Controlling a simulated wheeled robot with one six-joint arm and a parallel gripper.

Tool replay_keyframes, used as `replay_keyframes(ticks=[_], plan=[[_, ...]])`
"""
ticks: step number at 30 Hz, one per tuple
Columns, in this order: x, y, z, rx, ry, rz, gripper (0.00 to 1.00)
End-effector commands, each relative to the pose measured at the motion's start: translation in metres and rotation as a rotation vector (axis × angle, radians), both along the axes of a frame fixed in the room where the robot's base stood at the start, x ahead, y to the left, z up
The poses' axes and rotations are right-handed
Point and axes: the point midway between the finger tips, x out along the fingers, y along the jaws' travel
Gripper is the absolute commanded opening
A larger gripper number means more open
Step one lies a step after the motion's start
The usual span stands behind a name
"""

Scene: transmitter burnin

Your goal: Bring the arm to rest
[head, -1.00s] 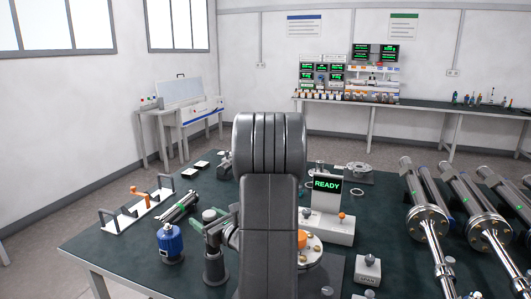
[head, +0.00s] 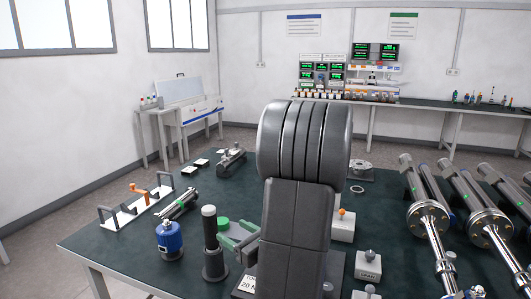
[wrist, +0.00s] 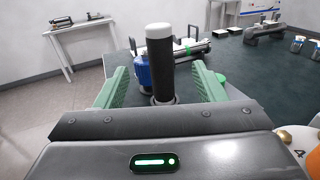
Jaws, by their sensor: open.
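My gripper (head: 236,236) is open, with green fingers, low over the bench just right of an upright black handle with a pale cap (head: 210,228). In the wrist view my gripper (wrist: 160,74) has its fingers spread. The same black handle (wrist: 160,65) shows upright between them in the picture. No finger visibly touches it. The handle stands in a dark round base (head: 214,267). My arm is raised and bent over the bench and hides the middle of it.
A blue cylinder (head: 169,239) stands left of the handle. Behind it lie a metal tool (head: 178,204) and a white rack with an orange clamp (head: 136,208). Long metal tubes with flanges (head: 428,215) fill the right side. A SPAN block (head: 368,266) stands near the front.

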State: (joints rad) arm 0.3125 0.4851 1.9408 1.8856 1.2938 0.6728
Motion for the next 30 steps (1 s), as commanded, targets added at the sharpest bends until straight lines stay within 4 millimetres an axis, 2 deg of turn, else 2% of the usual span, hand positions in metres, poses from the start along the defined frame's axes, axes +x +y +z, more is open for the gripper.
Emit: replay_keyframes(ticks=[21,24,30], plan=[[0.088,0.102,-0.001,-0.001,0.004,0.006,0.64],[0.087,0.099,0.017,-0.001,0.002,0.002,0.64],[0.086,0.098,0.039,-0.001,0.002,0.002,0.64]])
